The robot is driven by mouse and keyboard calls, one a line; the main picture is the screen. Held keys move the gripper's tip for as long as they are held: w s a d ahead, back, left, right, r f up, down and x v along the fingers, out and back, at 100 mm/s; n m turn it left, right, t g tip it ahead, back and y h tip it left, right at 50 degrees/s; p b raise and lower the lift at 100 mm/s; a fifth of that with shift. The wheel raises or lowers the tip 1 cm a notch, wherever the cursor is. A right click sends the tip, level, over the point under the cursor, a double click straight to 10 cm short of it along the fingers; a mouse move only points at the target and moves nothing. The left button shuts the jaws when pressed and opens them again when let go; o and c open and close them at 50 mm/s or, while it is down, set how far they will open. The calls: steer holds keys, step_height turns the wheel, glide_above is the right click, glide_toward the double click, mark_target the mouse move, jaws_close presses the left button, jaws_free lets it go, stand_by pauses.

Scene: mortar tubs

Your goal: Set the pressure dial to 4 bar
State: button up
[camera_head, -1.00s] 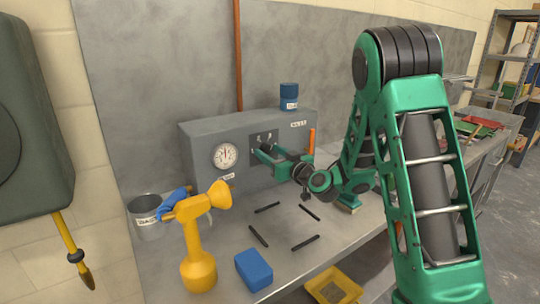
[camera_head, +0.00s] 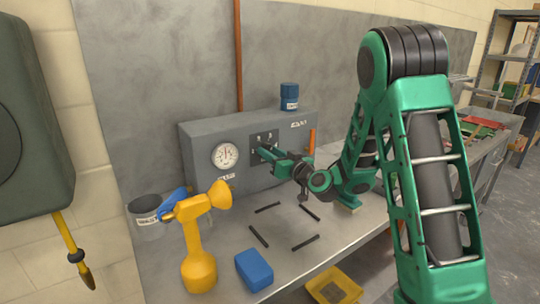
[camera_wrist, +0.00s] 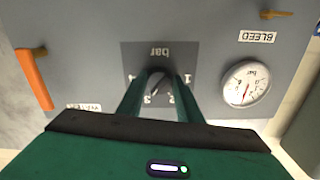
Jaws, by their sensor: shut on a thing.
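The pressure dial's dark plate (camera_head: 257,157) is on the front of the grey box, right of the gauge. In the wrist view the plate (camera_wrist: 131,52) appears upside down, with "bar" and numerals around a knob (camera_wrist: 157,82). My gripper (camera_wrist: 157,76) is shut on this knob, one finger on each side. In the head view my gripper (camera_head: 262,151) reaches the plate from the right and hides much of it. The fingers cover part of the scale, and I cannot tell the exact setting. The round white gauge (camera_head: 225,155) also shows in the wrist view (camera_wrist: 246,83).
The grey box (camera_head: 200,180) stands on the bench with a blue jar (camera_head: 289,97) on top. An orange handle (camera_wrist: 34,78) is at its side.

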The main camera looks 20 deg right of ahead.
steer(key=m, duration=1)
stand_by(0.8)
steer(key=o, duration=1)
steer(key=shift+s, duration=0.1)
steer(key=v, duration=1)
steer(key=shift+s+d, duration=0.1)
steer(key=shift+s, duration=0.1)
